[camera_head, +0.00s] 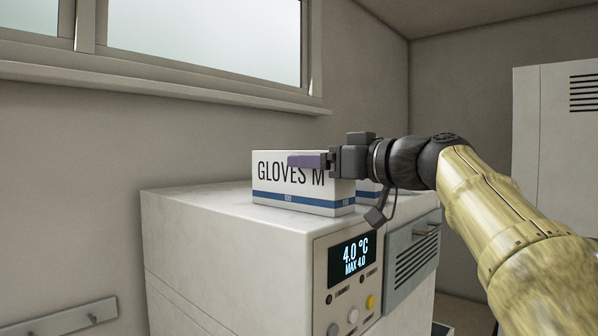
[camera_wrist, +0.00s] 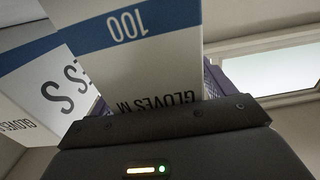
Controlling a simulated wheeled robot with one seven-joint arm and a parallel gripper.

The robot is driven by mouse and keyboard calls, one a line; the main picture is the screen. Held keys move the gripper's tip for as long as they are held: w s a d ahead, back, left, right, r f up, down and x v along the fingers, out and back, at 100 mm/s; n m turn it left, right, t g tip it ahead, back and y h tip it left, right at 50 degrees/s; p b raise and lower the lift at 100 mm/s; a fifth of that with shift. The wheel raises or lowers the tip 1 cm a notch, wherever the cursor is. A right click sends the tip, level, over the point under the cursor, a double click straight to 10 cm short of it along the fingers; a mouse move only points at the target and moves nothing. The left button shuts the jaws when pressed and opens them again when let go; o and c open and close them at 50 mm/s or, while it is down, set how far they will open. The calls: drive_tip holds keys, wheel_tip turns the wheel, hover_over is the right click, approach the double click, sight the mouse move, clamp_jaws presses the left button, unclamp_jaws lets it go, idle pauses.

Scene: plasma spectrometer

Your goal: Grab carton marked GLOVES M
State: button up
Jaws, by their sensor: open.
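The white carton marked GLOVES M (camera_head: 300,195), with a blue band, stands upright on a white cabinet's top (camera_head: 200,200). My gripper (camera_head: 303,160) reaches in from the right at the carton's upper part. One purple finger lies across its lettered face; the other is hidden in the head view. In the wrist view the GLOVES M carton (camera_wrist: 140,65) appears upside down, between the two purple fingers. The gripper is open around the carton. I cannot tell whether either finger touches it.
A second carton, lettered with an S in the wrist view (camera_wrist: 45,85), stands close beside it and is mostly hidden in the head view (camera_head: 367,190). The cabinet front has a display (camera_head: 352,261) and a handle (camera_head: 427,230). A window ledge (camera_head: 170,85) runs above left.

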drive_tip(key=shift+s, duration=0.15)
drive_tip(key=c, duration=1.3)
drive_tip(key=shift+r, duration=0.25)
drive_tip(key=shift+r, duration=1.6)
drive_tip(key=b+v, duration=0.5)
drive_tip(key=v, duration=1.2)
drive_tip(key=shift+s+d, duration=0.25)
drive_tip(key=shift+d, duration=0.1)
